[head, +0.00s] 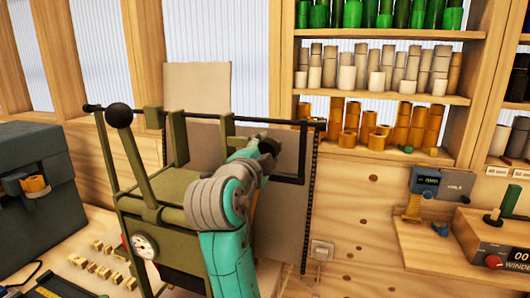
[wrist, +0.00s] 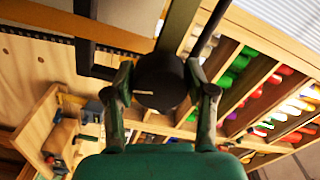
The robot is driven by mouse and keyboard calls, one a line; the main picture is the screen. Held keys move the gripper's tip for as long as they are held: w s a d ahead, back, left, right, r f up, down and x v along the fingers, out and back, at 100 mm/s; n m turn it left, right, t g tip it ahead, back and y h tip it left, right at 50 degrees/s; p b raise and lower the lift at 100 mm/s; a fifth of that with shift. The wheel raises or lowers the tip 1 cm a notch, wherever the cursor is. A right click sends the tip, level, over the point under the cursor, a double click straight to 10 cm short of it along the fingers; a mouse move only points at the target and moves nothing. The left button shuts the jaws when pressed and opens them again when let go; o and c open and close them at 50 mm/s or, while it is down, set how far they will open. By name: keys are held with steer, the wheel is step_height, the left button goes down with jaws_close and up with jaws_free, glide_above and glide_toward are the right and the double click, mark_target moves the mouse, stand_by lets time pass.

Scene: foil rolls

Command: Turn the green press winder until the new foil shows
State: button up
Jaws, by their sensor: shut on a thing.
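The olive-green press (head: 150,190) stands on the bench left of centre in the head view, with a black ball-ended lever (head: 118,116) and a white dial (head: 145,246) at its front. My gripper (head: 266,146) is at the upper right part of the press. In the wrist view my gripper (wrist: 166,92) is shut on a dark round knob, the winder (wrist: 158,76), one finger on each side. A short pale line shows on the knob's face. My arm hides part of the press, and I cannot make out the foil.
Shelves of green, beige and gold rolls (head: 383,68) stand behind on the right. A grey case (head: 30,190) is at the left. A small ledge (head: 440,250) with devices, one with a red button (head: 493,261), is at the right. Small brass pieces (head: 100,268) lie on the bench.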

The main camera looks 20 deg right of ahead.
steer(key=m, duration=0.6)
stand_by(0.6)
steer(key=o, duration=1.2)
steer(key=shift+c, duration=0.2)
steer(key=shift+s+a, duration=0.1)
steer(key=v, duration=1.1)
steer(key=shift+s+a, duration=0.2)
steer(key=shift+s, duration=0.1)
